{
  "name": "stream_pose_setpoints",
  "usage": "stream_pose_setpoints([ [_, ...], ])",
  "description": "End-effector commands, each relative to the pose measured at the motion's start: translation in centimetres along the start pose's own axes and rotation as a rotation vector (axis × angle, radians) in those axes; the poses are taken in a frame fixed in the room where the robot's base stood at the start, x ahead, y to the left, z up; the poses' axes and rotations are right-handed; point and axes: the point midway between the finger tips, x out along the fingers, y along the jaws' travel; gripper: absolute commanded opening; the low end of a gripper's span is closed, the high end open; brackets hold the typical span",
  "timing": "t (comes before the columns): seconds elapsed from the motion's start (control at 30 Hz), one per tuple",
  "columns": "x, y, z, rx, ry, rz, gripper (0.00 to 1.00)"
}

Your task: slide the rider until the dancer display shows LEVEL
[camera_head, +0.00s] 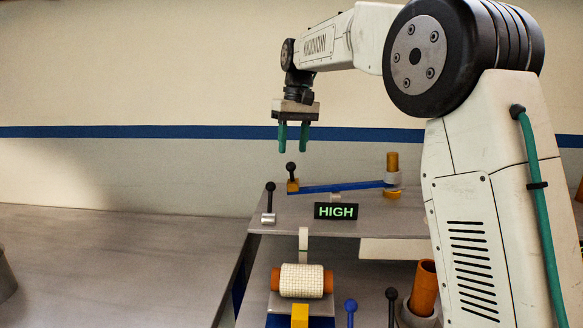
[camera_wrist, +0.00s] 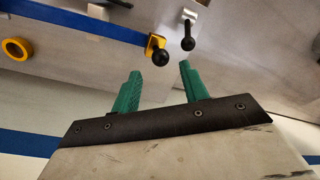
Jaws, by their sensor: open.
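The rider (camera_head: 293,187) is a small orange-yellow block with a black ball knob, at the left end of the blue bar (camera_head: 345,187). The wrist view also shows the rider (camera_wrist: 152,43), its knob close ahead of the fingertips. The dancer display (camera_head: 336,211) reads HIGH in green letters. My gripper (camera_head: 293,138) has two green fingers, apart and empty, pointing down above the rider's knob without touching it. In the wrist view, my gripper (camera_wrist: 160,72) shows a clear gap between its fingers.
A black-knobbed lever on a grey block (camera_head: 268,217) stands left of the rider. Below are a white-wrapped roller (camera_head: 302,280) and knobbed levers. The left worktop (camera_head: 110,260) is mostly clear.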

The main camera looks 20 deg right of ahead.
Motion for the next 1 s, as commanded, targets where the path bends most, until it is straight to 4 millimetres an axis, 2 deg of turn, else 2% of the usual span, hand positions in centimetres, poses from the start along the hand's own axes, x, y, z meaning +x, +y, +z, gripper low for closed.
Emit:
stream_pose_setpoints([
  [0.2,3.6,0.0,0.1,0.000,-0.002,0.000,0.44],
  [0.4,6.0,0.0,0.1,0.001,-0.001,0.000,0.44],
  [0.77,6.7,0.0,0.1,0.000,0.001,0.000,0.44],
  [0.93,6.7,0.0,0.1,0.000,0.001,0.000,0.00],
  [1.0,6.7,0.0,0.1,0.000,0.001,0.000,0.00],
])
